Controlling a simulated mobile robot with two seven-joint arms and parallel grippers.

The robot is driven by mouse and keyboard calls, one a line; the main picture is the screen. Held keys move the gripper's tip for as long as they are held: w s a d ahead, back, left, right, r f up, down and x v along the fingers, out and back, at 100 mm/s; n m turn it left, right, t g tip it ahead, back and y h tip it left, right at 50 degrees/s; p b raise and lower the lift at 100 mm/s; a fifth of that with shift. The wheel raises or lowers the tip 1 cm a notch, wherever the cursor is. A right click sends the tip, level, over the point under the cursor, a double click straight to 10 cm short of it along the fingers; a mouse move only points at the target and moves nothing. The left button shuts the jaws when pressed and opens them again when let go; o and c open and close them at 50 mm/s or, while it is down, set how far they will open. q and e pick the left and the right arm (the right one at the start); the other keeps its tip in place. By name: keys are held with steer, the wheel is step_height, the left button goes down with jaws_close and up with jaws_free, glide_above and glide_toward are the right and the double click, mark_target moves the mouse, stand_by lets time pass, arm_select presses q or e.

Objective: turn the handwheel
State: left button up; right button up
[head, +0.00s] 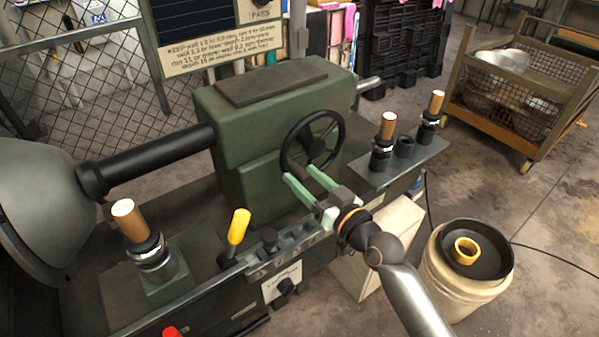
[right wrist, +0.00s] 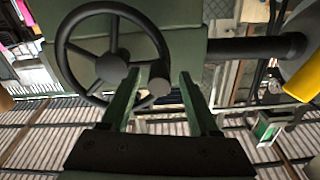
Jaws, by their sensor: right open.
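The black handwheel (head: 341,136) is on the front of the green machine housing (head: 240,130), with spokes and a round hub. It also shows in the right wrist view (right wrist: 112,68), with a dark knob (right wrist: 159,82) on its lower right rim. My right gripper (head: 300,178) has green fingers, set apart, at the wheel's lower edge. In the right wrist view the fingers of my right gripper (right wrist: 157,85) point up, with the knob appearing between or just beyond the tips. I cannot tell whether they touch it. My left gripper is not in view.
A yellow-handled lever (head: 238,227) and a wooden-topped post (head: 128,222) stand on the machine bed at left. A shelf (head: 400,165) with several posts is right of the wheel. A drum (head: 465,265) with a yellow ring stands at right, and a wire cart (head: 520,95) behind.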

steer(key=shift+x, duration=1.1)
steer(key=shift+d, duration=0.1)
jaws_close()
stand_by(0.6)
